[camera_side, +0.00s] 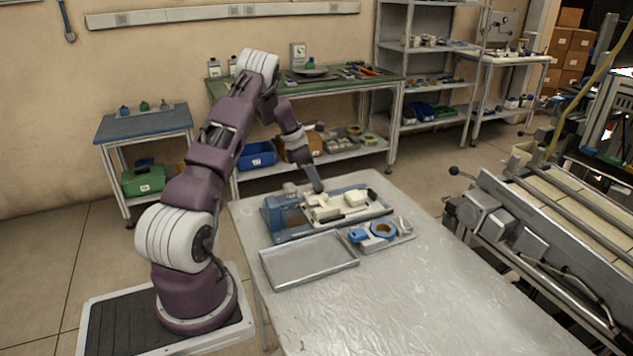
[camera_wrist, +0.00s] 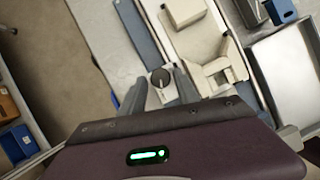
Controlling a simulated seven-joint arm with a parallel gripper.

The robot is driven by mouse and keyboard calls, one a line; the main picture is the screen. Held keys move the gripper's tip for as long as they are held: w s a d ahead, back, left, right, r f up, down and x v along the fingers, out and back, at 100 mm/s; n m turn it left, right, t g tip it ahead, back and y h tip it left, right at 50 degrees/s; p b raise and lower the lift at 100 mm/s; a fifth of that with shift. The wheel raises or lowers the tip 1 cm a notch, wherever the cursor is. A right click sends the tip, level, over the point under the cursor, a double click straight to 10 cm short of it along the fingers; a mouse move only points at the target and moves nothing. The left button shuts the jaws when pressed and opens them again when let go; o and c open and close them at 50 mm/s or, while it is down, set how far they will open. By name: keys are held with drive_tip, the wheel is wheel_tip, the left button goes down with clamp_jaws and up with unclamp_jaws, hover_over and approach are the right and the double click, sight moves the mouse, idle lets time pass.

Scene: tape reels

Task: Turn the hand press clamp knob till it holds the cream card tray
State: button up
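The hand press (camera_side: 292,236) is a blue fixture on the table, and its blue frame also shows in the wrist view (camera_wrist: 139,33). The cream card tray (camera_side: 322,213) lies on it, and it shows in the wrist view (camera_wrist: 237,62) right of the knob. The clamp knob (camera_wrist: 160,77) is small, round and grey with a pale pointer line. My gripper (camera_wrist: 160,80) has one finger on each side of the knob, with small gaps apparent, so it looks open. In the side view my gripper (camera_side: 317,186) is low at the press's back edge; the knob is hidden there.
An empty grey metal tray (camera_side: 308,262) lies in front of the press. A small tray with a blue tape reel (camera_side: 383,231) sits right of it. The table's front and right (camera_side: 440,290) are clear. A green-topped bench (camera_side: 350,87) stands behind.

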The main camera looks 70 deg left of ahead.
drive_tip(key=shift+w+d+f, duration=0.1)
drive_tip(key=shift+w+f, duration=0.1)
drive_tip(key=shift+f, duration=0.25)
clamp_jaws()
drive_tip(key=shift+m, duration=0.4)
drive_tip(key=m+h, duration=0.1)
drive_tip(key=m, duration=0.1)
drive_tip(key=m+g, duration=0.1)
drive_tip(key=m, duration=0.1)
drive_tip(key=shift+w+m+h, duration=0.1)
drive_tip(key=shift+m+h, duration=0.2)
drive_tip(key=shift+h, duration=0.1)
drive_tip(key=m+g+h, duration=0.1)
drive_tip(key=m, duration=0.3)
drive_tip(key=shift+w+m, duration=0.1)
drive_tip(key=shift+m, duration=0.2)
drive_tip(key=shift+m+g, duration=0.4)
